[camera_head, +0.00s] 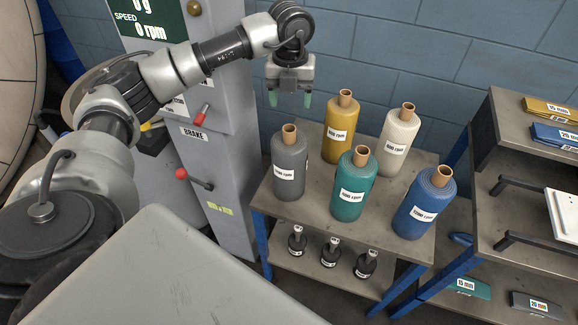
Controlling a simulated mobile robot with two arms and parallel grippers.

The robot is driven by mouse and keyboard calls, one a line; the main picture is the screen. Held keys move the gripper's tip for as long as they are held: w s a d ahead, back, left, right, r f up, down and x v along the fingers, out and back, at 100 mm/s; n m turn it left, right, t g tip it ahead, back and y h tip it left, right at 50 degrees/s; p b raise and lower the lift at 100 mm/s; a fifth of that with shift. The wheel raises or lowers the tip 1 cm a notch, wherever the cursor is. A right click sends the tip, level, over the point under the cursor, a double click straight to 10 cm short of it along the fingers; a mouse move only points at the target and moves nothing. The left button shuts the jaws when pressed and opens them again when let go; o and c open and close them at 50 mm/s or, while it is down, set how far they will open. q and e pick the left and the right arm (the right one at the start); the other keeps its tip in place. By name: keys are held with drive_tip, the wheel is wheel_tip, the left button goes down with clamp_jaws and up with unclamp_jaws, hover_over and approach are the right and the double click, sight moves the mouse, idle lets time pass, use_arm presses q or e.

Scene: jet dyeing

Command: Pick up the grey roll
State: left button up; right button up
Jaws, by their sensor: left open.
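The grey roll (290,165) stands upright on the left part of a small metal table, with a brown core sticking out of its top and a white label on its side. My left gripper (290,99) points down above the grey roll in the picture, apart from it. Its two green-tipped fingers are spread and nothing is between them. My right gripper does not show.
A yellow roll (341,130), a white roll (398,141), a teal roll (354,186) and a blue roll (424,205) stand close by on the table (312,210). A grey machine column (222,165) with red-knobbed levers is at left. A shelf (515,165) stands at right.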

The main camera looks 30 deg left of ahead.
sight(289, 128)
use_arm(q)
wheel_tip(289, 128, down, 5)
drive_tip(key=shift+a+r+p, duration=0.1)
drive_tip(key=shift+p, duration=0.3)
drive_tip(key=shift+f+p, duration=0.35)
drive_tip(key=shift+f, duration=0.2)
wheel_tip(289, 128, down, 4)
drive_tip(key=shift+r+p, duration=0.15)
drive_tip(key=shift+p, duration=0.55)
drive_tip(key=shift+f, duration=0.4)
drive_tip(key=shift+c, duration=0.3)
drive_tip(key=shift+r, duration=0.1)
clamp_jaws()
